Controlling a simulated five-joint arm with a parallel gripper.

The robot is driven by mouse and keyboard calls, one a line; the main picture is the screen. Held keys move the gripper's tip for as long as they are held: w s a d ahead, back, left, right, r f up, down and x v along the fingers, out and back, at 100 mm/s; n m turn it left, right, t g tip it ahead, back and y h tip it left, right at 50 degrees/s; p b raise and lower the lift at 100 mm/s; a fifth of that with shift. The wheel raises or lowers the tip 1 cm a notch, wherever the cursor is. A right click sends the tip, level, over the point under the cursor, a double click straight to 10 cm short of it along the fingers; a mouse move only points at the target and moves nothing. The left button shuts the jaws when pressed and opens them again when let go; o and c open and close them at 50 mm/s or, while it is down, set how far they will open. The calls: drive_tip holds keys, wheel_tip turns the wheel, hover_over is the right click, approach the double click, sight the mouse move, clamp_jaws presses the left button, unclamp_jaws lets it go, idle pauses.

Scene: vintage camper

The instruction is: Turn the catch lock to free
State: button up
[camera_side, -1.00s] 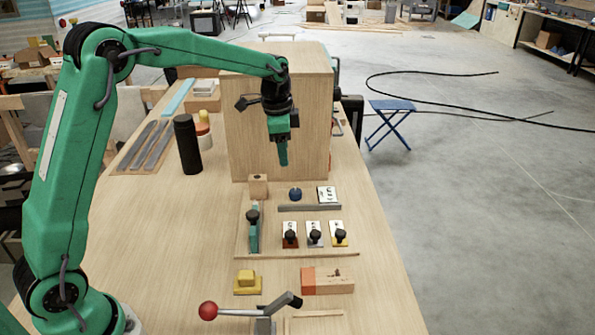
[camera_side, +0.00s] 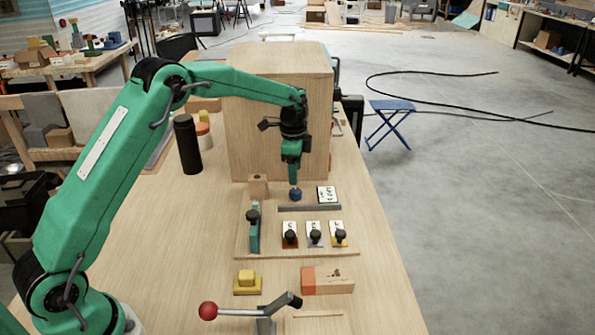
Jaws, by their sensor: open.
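The board (camera_side: 270,247) on the wooden table carries several controls. A blue round knob (camera_side: 296,195) sits at its back, beside a white card with dark marks (camera_side: 327,193). A teal slider with a black knob (camera_side: 253,230) stands at the left. Three black-knobbed switches on red (camera_side: 290,236), grey (camera_side: 314,235) and yellow (camera_side: 339,235) plates line up in front. I cannot tell which part is the catch lock. My green gripper (camera_side: 295,183) points down just above or at the blue knob. It is open; contact with the knob cannot be made out.
A large wooden box (camera_side: 260,120) stands close behind my gripper. A black bottle (camera_side: 187,145) is at the left. A yellow block (camera_side: 246,281), an orange-and-wood block (camera_side: 328,281) and a red-balled lever (camera_side: 208,311) lie in front. The table's right side is mostly clear.

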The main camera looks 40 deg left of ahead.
sight(295, 191)
drive_tip(key=shift+w+a+f, duration=0.1)
drive_tip(key=shift+f, duration=3.35)
drive_tip(key=c, duration=1)
drive_tip(key=shift+o, duration=0.2)
